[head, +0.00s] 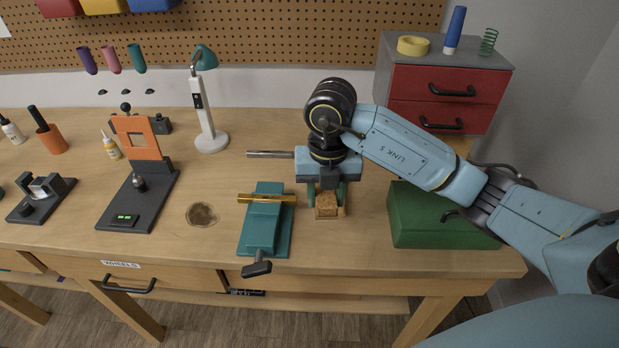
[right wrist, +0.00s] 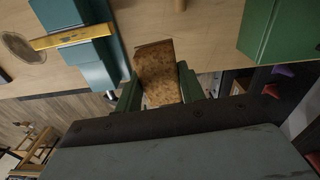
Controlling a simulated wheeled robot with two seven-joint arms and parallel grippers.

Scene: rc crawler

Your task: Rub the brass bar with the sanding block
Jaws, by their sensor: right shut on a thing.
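The brass bar (head: 267,198) lies across the top of the teal vise (head: 262,222) on the bench. The bar also shows at the upper left of the right wrist view (right wrist: 75,37). My right gripper (head: 327,205) is shut on the cork-brown sanding block (head: 326,208), just right of the vise. The block sits between the green fingers in the right wrist view (right wrist: 158,75). A gap separates the block from the bar. I cannot tell whether the block touches the bench. My left gripper is not in view.
A green box (head: 435,222) stands to the right under my right arm. A grey rod (head: 270,154) shows behind the vise. Bare bench lies between vise and stain.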

